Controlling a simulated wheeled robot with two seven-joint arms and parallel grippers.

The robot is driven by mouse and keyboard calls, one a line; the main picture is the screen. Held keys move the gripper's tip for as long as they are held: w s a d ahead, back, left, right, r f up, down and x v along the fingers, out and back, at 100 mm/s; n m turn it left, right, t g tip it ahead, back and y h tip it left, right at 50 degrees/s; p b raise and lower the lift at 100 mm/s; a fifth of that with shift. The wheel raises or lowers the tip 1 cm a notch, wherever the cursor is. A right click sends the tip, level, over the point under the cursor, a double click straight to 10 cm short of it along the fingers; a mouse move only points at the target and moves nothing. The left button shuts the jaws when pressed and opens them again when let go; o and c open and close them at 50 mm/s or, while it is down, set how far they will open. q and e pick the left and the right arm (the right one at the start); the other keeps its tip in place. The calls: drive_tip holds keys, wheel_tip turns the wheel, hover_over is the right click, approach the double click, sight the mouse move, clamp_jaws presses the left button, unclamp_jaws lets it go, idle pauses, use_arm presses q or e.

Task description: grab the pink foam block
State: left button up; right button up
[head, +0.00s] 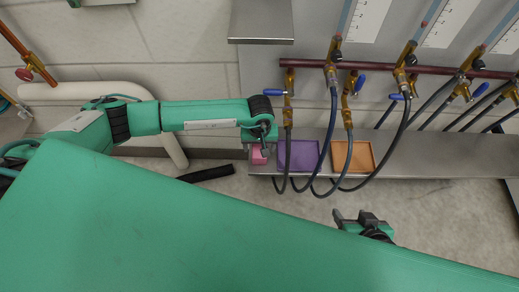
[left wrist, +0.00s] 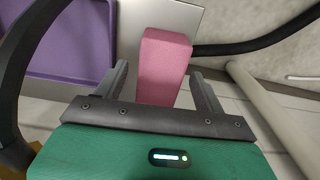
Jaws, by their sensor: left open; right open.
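The pink foam block (head: 259,157) sits at the left end of a metal shelf, partly hidden under my left gripper (head: 262,143) in the head view. In the left wrist view the pink block (left wrist: 164,62) stands between the two open fingers of my left gripper (left wrist: 158,76), with a gap visible on each side. Whether the fingertips reach down past its top is hard to tell. My right gripper (head: 362,219) is open and empty, low at the right of the head view, apart from the shelf.
A purple tray (head: 298,155) lies just right of the block, and an orange tray (head: 365,157) further right on the shelf (head: 430,157). Dark hoses (head: 333,120) hang from brass valves in front of the trays. A black bar (head: 206,174) lies on the floor at left.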

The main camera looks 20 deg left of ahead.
use_arm(q)
drive_tip(key=shift+f, duration=0.75)
drive_tip(key=c, duration=1.1)
